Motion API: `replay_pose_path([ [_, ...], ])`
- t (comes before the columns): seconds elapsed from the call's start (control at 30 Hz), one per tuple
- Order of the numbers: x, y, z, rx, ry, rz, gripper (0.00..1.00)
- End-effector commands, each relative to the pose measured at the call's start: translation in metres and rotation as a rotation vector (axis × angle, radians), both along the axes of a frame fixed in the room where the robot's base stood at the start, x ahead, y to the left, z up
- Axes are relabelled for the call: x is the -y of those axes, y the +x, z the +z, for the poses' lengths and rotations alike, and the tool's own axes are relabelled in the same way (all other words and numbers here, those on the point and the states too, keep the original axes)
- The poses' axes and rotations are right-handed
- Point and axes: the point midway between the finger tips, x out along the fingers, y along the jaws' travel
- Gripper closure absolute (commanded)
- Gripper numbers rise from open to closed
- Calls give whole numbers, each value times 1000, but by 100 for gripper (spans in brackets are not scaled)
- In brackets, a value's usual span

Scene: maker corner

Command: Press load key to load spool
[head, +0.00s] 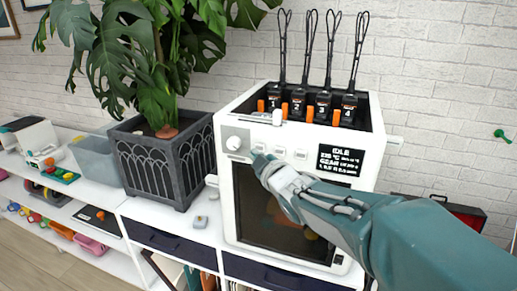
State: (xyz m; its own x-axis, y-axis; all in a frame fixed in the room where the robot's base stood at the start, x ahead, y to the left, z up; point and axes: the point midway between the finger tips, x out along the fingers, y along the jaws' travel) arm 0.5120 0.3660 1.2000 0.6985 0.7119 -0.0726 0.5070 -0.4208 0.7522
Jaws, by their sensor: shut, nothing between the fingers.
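A white box-shaped machine (228,190) stands on the shelf top, with a dark front window. The key labels are too small to read. Several black numbered units (323,104) with looped wires stand in the open top, with orange tabs (298,105) beside them. My gripper (260,163) is shut and empty, in front of the panel just below the left keys. I cannot tell whether it touches the panel. My arm hides part of the window.
A potted plant in a dark planter (166,160) stands close left of the machine. A small grey object (201,222) lies on the shelf before them. A red-and-black case (462,215) is behind my arm at right.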

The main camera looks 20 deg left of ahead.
Motion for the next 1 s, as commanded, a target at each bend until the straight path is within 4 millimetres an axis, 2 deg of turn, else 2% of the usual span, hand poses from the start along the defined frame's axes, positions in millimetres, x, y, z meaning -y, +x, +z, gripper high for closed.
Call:
replay_pose_path([
  [0.77,0,0,0,0,0,0,100],
  [1.0,1,7,2,1,0,-1,100],
])
